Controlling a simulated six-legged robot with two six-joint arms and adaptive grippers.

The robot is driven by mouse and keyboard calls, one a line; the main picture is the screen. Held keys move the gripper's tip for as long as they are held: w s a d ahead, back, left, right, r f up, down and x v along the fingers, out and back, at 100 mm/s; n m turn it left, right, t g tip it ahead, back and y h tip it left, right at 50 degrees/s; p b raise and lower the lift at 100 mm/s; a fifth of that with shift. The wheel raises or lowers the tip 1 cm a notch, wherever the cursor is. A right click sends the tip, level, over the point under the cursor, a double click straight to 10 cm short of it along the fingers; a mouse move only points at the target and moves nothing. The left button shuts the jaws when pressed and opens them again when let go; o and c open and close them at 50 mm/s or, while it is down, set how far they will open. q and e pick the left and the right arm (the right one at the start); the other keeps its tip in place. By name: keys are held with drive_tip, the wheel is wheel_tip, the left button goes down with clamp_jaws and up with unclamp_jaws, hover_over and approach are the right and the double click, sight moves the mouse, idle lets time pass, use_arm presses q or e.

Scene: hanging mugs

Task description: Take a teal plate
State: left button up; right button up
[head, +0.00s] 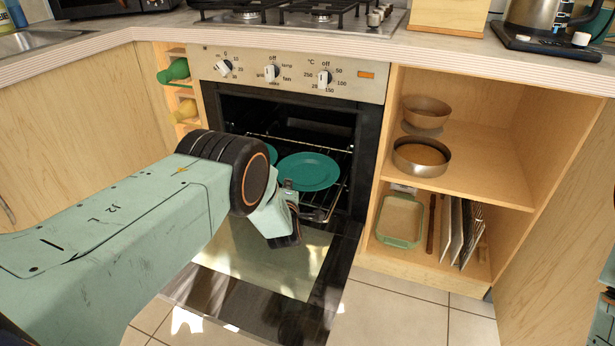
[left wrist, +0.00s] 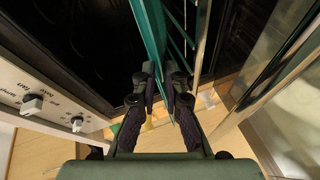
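A round teal plate (head: 308,171) lies on the rack inside the open oven. A second teal piece (head: 271,154), perhaps another plate, shows behind it to the left, mostly hidden by my left wrist. My left gripper (head: 291,210) is at the near left edge of the front plate. In the left wrist view, a teal plate (left wrist: 151,35) appears edge-on and runs down between the fingertips of my left gripper (left wrist: 162,82). A thinner teal strip (left wrist: 181,38) is beside it. I cannot tell whether the fingers press on the plate. My right gripper is not seen.
The oven door (head: 262,268) is folded down below my left arm. The oven rack (head: 325,205) and control panel (head: 290,75) are close to the gripper. Open shelves on the right hold a brown bowl (head: 426,111), a round pan (head: 421,160) and a green dish (head: 400,220).

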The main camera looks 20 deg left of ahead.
use_arm(q)
drive_tip(key=shift+c, duration=0.4)
clamp_jaws()
